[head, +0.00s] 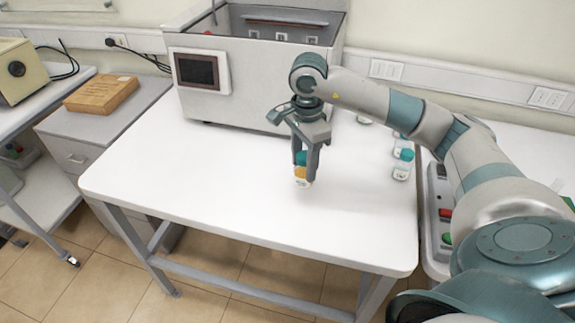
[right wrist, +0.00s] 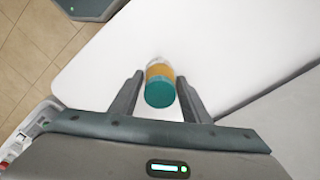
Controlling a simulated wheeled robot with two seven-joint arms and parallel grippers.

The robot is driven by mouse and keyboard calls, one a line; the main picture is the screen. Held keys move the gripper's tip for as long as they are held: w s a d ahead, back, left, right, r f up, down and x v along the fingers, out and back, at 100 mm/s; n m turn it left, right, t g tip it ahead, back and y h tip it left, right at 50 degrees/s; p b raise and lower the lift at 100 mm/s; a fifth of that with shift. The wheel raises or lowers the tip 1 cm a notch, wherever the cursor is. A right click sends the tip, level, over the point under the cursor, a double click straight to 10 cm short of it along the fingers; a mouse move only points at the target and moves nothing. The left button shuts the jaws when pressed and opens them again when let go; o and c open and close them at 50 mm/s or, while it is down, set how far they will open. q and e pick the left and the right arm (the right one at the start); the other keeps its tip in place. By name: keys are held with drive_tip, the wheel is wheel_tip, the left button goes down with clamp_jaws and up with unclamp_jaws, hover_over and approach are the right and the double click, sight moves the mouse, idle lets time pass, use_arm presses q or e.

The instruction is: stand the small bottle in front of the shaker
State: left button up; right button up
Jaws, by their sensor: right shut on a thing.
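The small bottle (head: 301,173) has a teal cap and orange contents. My right gripper (head: 303,158) is shut on it and points down over the white table, in front of the shaker. In the right wrist view the bottle (right wrist: 159,84) sits between the two fingers (right wrist: 160,82), cap towards the camera. The bottle looks upright; I cannot tell whether its base touches the table. The shaker (head: 205,101) is a large pale box with a dark screen and an open top, at the back of the table. My left gripper is not in view.
The white table (head: 230,190) is clear around the bottle, to the left and front. Small bottles, one with a teal cap (head: 404,154), stand at the right back, near my right arm. A cabinet with a wooden box (head: 101,94) stands left of the table.

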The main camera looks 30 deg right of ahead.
drive_tip(key=w+f+p, duration=0.2)
drive_tip(key=w+f, duration=0.1)
drive_tip(key=w, duration=0.3)
drive_tip(key=shift+f, duration=0.3)
wheel_tip(320, 180, down, 3)
drive_tip(key=p, duration=0.2)
drive_tip(key=shift+s+a+f+p, duration=0.1)
drive_tip(key=shift+f+p, duration=0.1)
drive_tip(key=shift+p, duration=0.15)
drive_tip(key=shift+f, duration=0.25)
drive_tip(key=shift+f, duration=0.15)
